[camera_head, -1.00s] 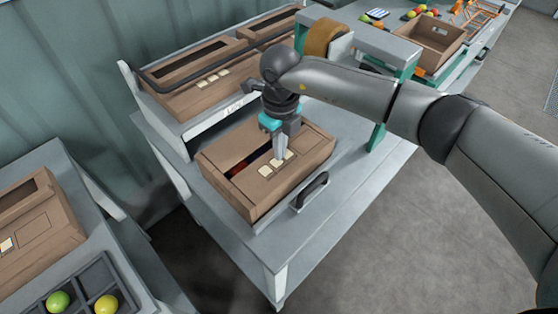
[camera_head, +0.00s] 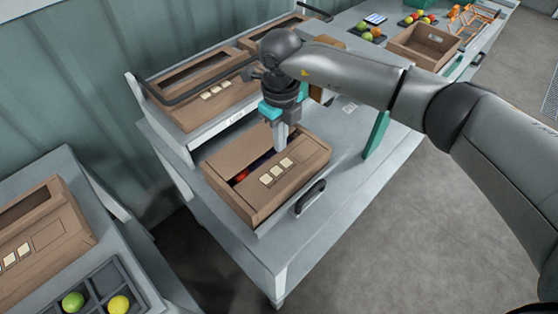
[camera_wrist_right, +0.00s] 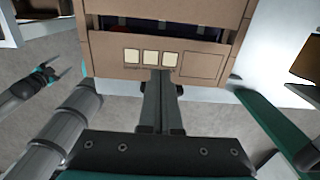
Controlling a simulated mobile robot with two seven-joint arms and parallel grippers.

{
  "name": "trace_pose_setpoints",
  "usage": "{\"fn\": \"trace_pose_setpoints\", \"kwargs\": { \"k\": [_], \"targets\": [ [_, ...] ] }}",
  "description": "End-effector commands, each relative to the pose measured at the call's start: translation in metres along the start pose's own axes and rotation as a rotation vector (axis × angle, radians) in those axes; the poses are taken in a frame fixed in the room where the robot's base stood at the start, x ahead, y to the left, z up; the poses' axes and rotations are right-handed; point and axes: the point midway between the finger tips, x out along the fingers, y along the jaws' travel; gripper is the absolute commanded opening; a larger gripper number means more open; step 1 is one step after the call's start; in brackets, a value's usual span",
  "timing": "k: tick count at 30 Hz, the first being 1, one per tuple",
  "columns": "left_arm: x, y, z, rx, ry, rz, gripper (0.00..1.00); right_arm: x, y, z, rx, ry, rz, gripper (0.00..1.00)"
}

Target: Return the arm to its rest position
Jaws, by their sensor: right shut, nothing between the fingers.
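My right arm reaches in from the right in the head view. My right gripper (camera_head: 280,146) is shut and empty, pointing down above the carton (camera_head: 250,212) on the near bench. The carton has a slot with something red inside and three pale labels on its top. In the right wrist view the shut fingers (camera_wrist_right: 160,78) overlap the near edge of the carton (camera_wrist_right: 205,66), just below the labels. My left gripper (camera_wrist_right: 48,76) shows small at the left of the wrist view; its jaw state is unclear. It does not show in the head view.
Cartons with labels stand on the raised shelf (camera_head: 213,132) behind. A black handle (camera_head: 311,197) is beside the near carton. A teal post (camera_head: 376,135) stands right of it. An open box (camera_head: 425,45) is at the back. A dark tray (camera_head: 103,282) with fruit lies front left.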

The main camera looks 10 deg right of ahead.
Motion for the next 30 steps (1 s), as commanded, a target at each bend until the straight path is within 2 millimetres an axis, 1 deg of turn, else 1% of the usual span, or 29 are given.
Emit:
{"fn": "trace_pose_setpoints", "kwargs": {
  "k": [1,4,19,21,23,25,26,27,28,29,30],
  "targets": [
    [-0.007,0.0,-0.001,0.0,0.0,0.0,0.77,-0.008,0.0,0.0,0.0,0.0,0.0,0.0],
    [-0.01,0.0,-0.001,0.0,0.0,0.0,0.77,-0.014,0.0,0.0,0.001,0.0,0.0,0.0],
    [-0.009,0.0,-0.001,0.0,0.0,0.0,0.77,-0.013,0.0,0.0,0.0,-0.001,0.002,0.0],
    [-0.009,0.0,-0.001,0.0,0.0,0.0,0.77,-0.011,0.006,0.001,-0.005,-0.01,0.02,0.0],
    [-0.009,0.0,-0.001,0.0,0.0,0.0,0.77,-0.009,0.02,0.005,-0.015,-0.035,0.065,0.0],
    [-0.009,0.0,-0.001,0.0,0.0,0.0,0.77,-0.005,0.049,0.013,-0.032,-0.09,0.165,0.0],
    [-0.009,0.0,-0.001,0.0,0.0,0.0,0.77,-0.004,0.066,0.017,-0.039,-0.12,0.223,0.0],
    [-0.009,0.0,-0.001,0.0,0.0,0.0,0.77,-0.006,0.09,0.023,-0.045,-0.17,0.311,0.0],
    [-0.009,0.0,-0.001,0.0,0.0,0.0,0.77,-0.009,0.11,0.028,-0.046,-0.211,0.384,0.0],
    [-0.009,0.0,-0.001,0.0,0.0,0.0,0.77,-0.013,0.129,0.033,-0.043,-0.254,0.46,0.0],
    [-0.009,0.0,-0.001,0.0,0.0,0.0,0.77,-0.023,0.154,0.038,-0.034,-0.313,0.565,0.0]
  ]
}}
